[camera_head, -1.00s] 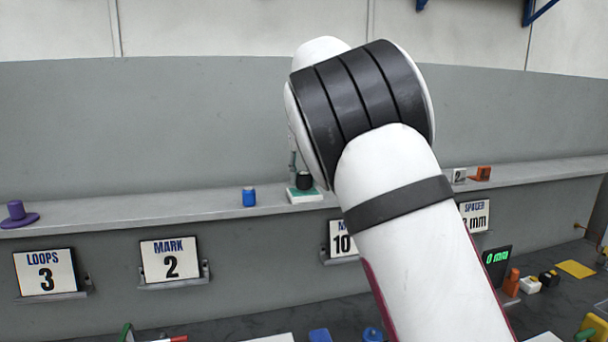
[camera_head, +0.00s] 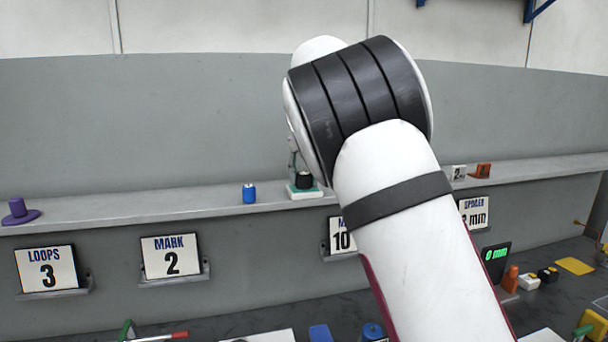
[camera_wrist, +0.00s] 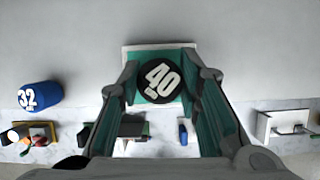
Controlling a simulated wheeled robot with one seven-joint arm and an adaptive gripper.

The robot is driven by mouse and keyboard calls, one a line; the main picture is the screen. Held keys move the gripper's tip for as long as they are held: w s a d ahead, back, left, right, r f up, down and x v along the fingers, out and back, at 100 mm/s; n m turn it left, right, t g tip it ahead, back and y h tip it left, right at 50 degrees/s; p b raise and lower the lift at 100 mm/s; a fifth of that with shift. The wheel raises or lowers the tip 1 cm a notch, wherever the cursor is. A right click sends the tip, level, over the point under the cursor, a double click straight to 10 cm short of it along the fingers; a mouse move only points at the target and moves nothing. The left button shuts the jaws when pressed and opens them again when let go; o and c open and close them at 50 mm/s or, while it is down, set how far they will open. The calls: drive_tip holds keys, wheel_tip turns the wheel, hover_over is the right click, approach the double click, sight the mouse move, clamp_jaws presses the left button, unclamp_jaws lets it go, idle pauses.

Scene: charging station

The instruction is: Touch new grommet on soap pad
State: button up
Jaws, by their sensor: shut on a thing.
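A black grommet (camera_wrist: 160,80) marked 40 is between the two fingers of my gripper (camera_wrist: 160,84) in the wrist view, and the gripper is shut on it. The teal soap pad (camera_wrist: 158,108) on its white base lies behind and below the grommet. In the head view the black grommet (camera_head: 304,180) shows right over the teal pad (camera_head: 293,188) on the shelf. I cannot tell whether they touch. My arm hides most of the gripper there.
A blue grommet (camera_head: 249,194) marked 32 stands on the shelf left of the pad. A purple piece (camera_head: 18,212) stands farther left. Orange (camera_head: 481,170) and white pieces stand at the right. Number signs hang below the shelf, above a bench with several small items.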

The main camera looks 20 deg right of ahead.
sight(304, 173)
idle(0.3)
drive_tip(key=shift+r+b, duration=0.7)
drive_tip(key=shift+r, duration=2.8)
